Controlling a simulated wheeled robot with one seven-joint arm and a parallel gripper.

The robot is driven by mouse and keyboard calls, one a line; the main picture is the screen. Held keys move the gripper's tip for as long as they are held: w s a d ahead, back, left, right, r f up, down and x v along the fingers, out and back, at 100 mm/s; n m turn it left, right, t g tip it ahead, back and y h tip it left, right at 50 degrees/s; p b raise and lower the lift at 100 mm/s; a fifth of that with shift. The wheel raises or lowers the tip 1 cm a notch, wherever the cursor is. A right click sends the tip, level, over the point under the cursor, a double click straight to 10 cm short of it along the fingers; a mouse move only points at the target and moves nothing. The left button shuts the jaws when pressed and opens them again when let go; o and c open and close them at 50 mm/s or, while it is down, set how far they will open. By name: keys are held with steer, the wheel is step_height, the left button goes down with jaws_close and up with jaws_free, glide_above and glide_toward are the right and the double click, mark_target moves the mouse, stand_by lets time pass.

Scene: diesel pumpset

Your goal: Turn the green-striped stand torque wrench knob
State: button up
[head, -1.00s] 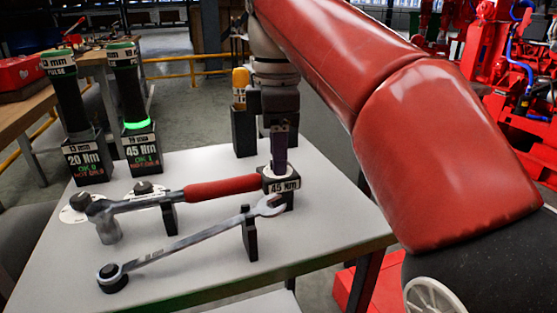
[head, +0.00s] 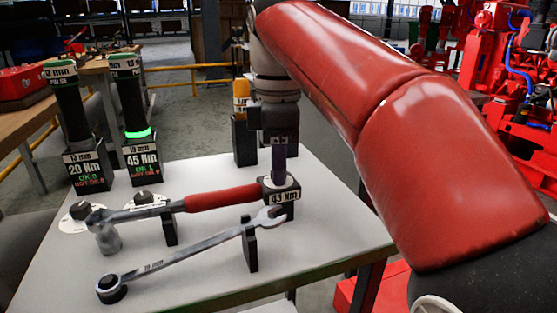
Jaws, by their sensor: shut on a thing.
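A torque wrench with a red handle (head: 222,198) and grey shaft lies across supports on the white table (head: 200,275). At its right end stands a small dark block labelled 45 Nm (head: 283,198), with a pale round top. My gripper (head: 279,180) points straight down onto the top of this block. Its fingers are shut there, on what appears to be the knob, which the fingers mostly hide. No green stripe shows on this block. A green glowing band (head: 138,134) rings the upright tool on the stand labelled 45 Nm (head: 143,160) at the left.
An open-end wrench (head: 190,250) lies in front of the torque wrench. Two dark knobs on white dials (head: 80,211) (head: 143,198) sit at the left. A 20 Nm stand (head: 88,167) and a yellow-topped holder (head: 243,140) stand behind. Red machinery (head: 490,70) is at right.

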steer(key=shift+r+m, duration=0.1)
steer(key=shift+m, duration=0.2)
steer(key=m+p, duration=0.4)
steer(key=shift+r+m, duration=0.1)
steer(key=shift+m, duration=0.2)
steer(key=m+p, duration=0.1)
steer(key=m, duration=0.3)
steer(key=shift+m+p, duration=0.3)
steer(key=shift+p, duration=0.05)
steer(key=m, duration=1)
steer(key=shift+m, duration=0.4)
steer(key=o, duration=1)
